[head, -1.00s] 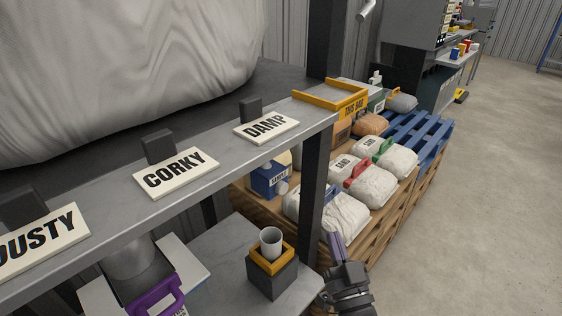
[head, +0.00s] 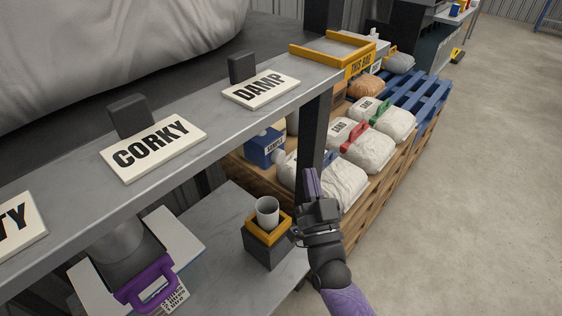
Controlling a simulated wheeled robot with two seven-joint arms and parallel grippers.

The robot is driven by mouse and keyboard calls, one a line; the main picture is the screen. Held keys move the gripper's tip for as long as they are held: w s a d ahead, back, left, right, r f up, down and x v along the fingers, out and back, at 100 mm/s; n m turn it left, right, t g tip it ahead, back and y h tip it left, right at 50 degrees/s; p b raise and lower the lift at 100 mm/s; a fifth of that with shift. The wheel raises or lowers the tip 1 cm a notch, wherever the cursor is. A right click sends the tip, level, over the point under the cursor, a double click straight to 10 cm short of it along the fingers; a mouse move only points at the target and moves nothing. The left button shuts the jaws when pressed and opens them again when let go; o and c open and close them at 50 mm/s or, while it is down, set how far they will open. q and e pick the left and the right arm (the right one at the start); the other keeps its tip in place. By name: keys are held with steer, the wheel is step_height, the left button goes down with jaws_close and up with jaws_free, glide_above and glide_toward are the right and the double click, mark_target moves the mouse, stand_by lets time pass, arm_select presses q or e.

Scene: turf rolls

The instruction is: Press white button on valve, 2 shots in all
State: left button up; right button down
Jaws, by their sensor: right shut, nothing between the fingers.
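I cannot make out a valve with a white button for certain in the head view. A pale cup (head: 267,212) stands in a dark block holder with a yellow rim (head: 253,228) on the lower shelf. My right gripper (head: 310,178) is shut and empty, its fingers pointing up, to the right of the cup and near the shelf post. It looks apart from the cup. Cards reading DAMP (head: 261,90) and CORKY (head: 153,147) lie on the upper shelf, with dark blocks behind them. My left gripper is not in view.
The dark shelf post (head: 313,135) stands close behind my right gripper. White sacks (head: 367,149) lie on pallets beyond. A purple handle (head: 148,287) shows at lower left. The floor at right is clear.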

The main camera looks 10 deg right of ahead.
mark_target(278, 157)
steer(key=w+a+b, duration=0.1)
steer(key=w+a, duration=0.1)
steer(key=w, duration=0.1)
steer(key=shift+a, duration=0.15)
stand_by(0.5)
stand_by(0.5)
stand_by(0.6)
stand_by(0.4)
